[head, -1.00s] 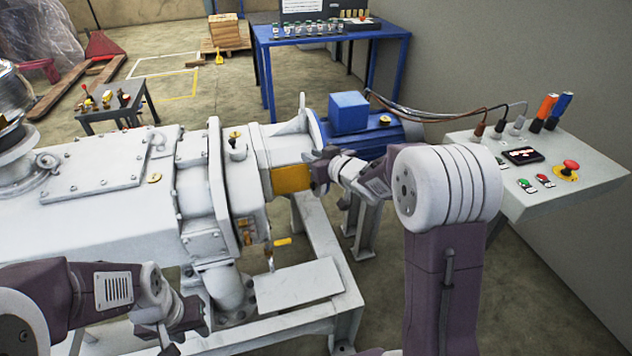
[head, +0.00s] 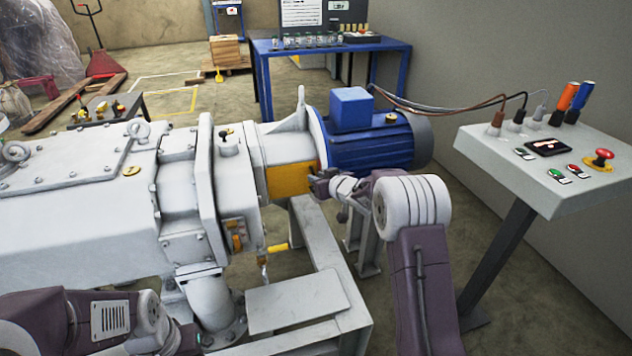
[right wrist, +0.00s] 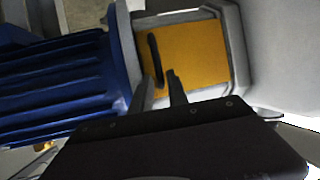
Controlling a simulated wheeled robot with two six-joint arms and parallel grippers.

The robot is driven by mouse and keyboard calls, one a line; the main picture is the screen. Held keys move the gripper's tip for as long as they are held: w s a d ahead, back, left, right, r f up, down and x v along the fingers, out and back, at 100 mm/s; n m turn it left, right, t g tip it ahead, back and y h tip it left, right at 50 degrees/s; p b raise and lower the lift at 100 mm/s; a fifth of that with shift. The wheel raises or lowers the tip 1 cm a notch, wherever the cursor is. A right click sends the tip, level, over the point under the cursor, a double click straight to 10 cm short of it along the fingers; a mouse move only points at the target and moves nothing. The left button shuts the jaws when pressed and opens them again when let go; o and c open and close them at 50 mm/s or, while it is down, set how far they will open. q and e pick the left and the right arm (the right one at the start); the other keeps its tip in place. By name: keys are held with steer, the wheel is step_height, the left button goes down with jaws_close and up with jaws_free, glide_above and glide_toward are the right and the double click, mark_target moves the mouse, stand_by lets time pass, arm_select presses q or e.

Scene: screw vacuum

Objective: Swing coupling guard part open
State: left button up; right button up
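The coupling guard part (head: 288,182) is a yellow-orange panel between the grey pump housing and the blue motor, and it looks closed. In the right wrist view the panel (right wrist: 195,55) carries a dark bar handle (right wrist: 154,55) near its left edge. My right gripper (head: 318,184) is at the guard's right side. In the right wrist view its two fingers (right wrist: 160,84) are apart, with the handle's lower end between them; contact cannot be told. My left gripper (head: 190,343) is low at the left in the head view, away from the guard, its fingertips unclear.
The blue motor (head: 375,145) stands right of the guard. A control panel (head: 545,170) with buttons stands at the right. The grey pump body (head: 70,215) fills the left. A frame with a flat plate (head: 298,305) lies below. A blue table (head: 330,50) is behind.

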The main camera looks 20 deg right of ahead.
steer(key=shift+w+a+f, duration=0.15)
steer(key=shift+w, duration=0.35)
jaws_close()
stand_by(1.1)
